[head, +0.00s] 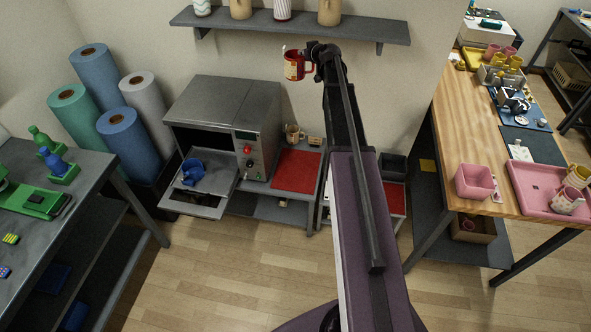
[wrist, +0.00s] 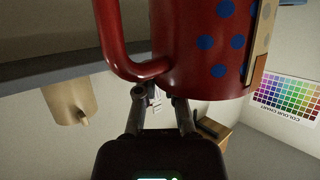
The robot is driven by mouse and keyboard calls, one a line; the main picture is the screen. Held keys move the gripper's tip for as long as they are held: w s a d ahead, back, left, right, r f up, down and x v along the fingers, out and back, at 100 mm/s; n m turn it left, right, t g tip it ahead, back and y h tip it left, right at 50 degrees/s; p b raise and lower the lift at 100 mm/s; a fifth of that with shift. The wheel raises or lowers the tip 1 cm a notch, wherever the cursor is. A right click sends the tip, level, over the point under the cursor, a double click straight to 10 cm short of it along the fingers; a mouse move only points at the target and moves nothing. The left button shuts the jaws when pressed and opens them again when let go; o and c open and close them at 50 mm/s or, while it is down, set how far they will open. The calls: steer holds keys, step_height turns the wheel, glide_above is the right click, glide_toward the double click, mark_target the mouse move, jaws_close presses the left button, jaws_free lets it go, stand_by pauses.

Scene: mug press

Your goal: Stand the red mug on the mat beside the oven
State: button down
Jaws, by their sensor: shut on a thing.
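The red mug (head: 294,66) hangs in the air in the head view, in front of the wall and below the shelf.
A beige mug (head: 294,134) and a small box (head: 314,141) stand behind the mat. The shelf (head: 290,27) with several vessels is above my gripper. A wooden table (head: 478,130) stands right, a grey bench (head: 75,215) left.

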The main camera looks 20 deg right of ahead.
steer(key=shift+f, duration=0.1)
stand_by(0.3)
steer(key=s+a+f+b, duration=0.3)
steer(key=f+b, duration=1.6)
steer(key=s+a+f+b, duration=0.4)
steer(key=f+b, duration=1.6)
steer(key=s+a+f+b, duration=0.3)
steer(key=a+f+b, duration=0.1)
steer(key=f+b, duration=1.6)
steer(key=shift+s, duration=0.25)
steer(key=w+d+f+b, duration=0.1)
steer(key=w+d+b, duration=0.1)
steer(key=w+d, duration=0.9)
steer(key=shift+w+d+f, duration=0.15)
steer(key=shift+w+f, duration=0.05)
steer(key=shift+f, duration=0.15)
steer(key=shift+f, duration=0.1)
steer(key=shift+f+b, duration=1.65)
steer(key=shift+b, duration=0.1)
